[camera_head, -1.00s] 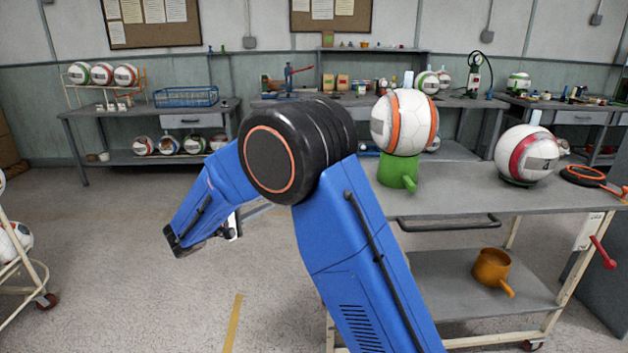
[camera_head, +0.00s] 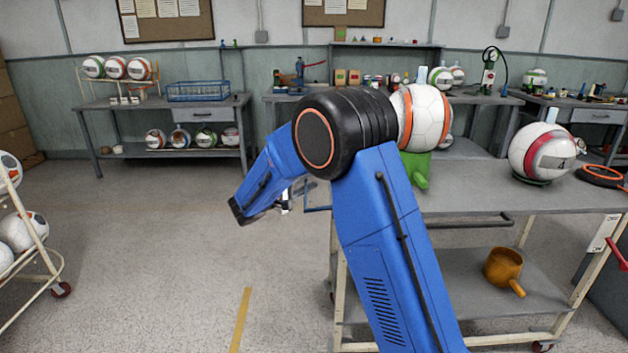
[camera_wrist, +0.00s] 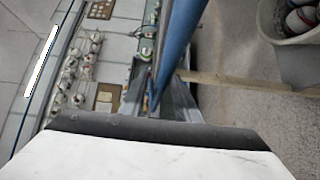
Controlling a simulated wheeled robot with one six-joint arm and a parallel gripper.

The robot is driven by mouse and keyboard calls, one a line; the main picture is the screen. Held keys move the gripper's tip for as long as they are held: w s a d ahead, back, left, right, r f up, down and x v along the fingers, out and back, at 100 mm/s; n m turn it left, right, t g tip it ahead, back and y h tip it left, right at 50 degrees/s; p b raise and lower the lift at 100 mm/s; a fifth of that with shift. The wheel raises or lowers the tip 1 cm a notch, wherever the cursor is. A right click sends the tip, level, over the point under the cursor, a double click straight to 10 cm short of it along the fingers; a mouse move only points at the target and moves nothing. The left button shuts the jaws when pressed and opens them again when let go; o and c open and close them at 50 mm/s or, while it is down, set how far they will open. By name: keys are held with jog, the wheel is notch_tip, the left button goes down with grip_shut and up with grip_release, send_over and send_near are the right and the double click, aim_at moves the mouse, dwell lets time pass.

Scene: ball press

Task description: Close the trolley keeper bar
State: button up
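A cream tubular trolley (camera_head: 46,262) with white balls on it stands at the left edge of the head view, partly cut off by the frame. I cannot make out a keeper bar on it. My arm reaches left and away from me, and its gripper end is mostly hidden behind the blue forearm; only a small pale part shows below the arm. The gripper is apart from the trolley, with open floor between. In the wrist view, pale and dark parts fill the bottom, and I cannot tell whether the fingers are open or shut.
Benches line the back wall. Floor between trolley and cart is clear, with a yellow stripe (camera_head: 241,318).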

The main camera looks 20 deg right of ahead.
jog(key=shift+x, duration=1.15)
jog(key=shift+c, duration=0.5)
grip_shut()
jog(key=shift+r, duration=0.1)
jog(key=shift+s+d+r+m+g+y, duration=0.2)
jog(key=shift+d+r+m+y, duration=0.65)
jog(key=shift+r+m+y, duration=0.75)
jog(key=shift+s+d+r+m+g+y, duration=0.1)
jog(key=shift+s+d+r+m+y, duration=0.2)
jog(key=shift+d+r+m+y, duration=1.3)
jog(key=shift+s+d+r+m+g+y, duration=0.2)
jog(key=shift+r+m+y, duration=0.45)
jog(key=shift+y, duration=1.85)
jog(key=shift+s+f, duration=0.1)
